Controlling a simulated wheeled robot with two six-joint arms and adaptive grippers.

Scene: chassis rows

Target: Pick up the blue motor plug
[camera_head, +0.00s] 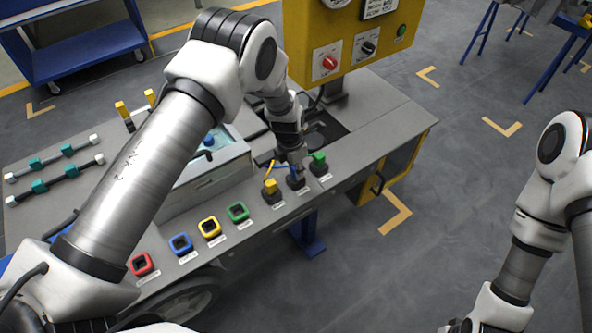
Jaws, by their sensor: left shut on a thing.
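My left gripper (296,167) reaches down to the row of plugs on the near right part of the bench. It is shut on the blue motor plug, which is mostly hidden between the fingers, over the middle dark base (297,183). I cannot tell whether the plug is clear of that base. A yellow plug (270,187) stands in a dark base to its left, and a green plug (319,158) stands in one to its right. My right arm is at the lower right, with its gripper out of view.
Red (141,264), blue (181,244), yellow (210,227) and green (238,212) framed sockets line the bench's front edge. A yellow control box (340,45) rises behind the gripper. A grey open box (213,170) stands left of it.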

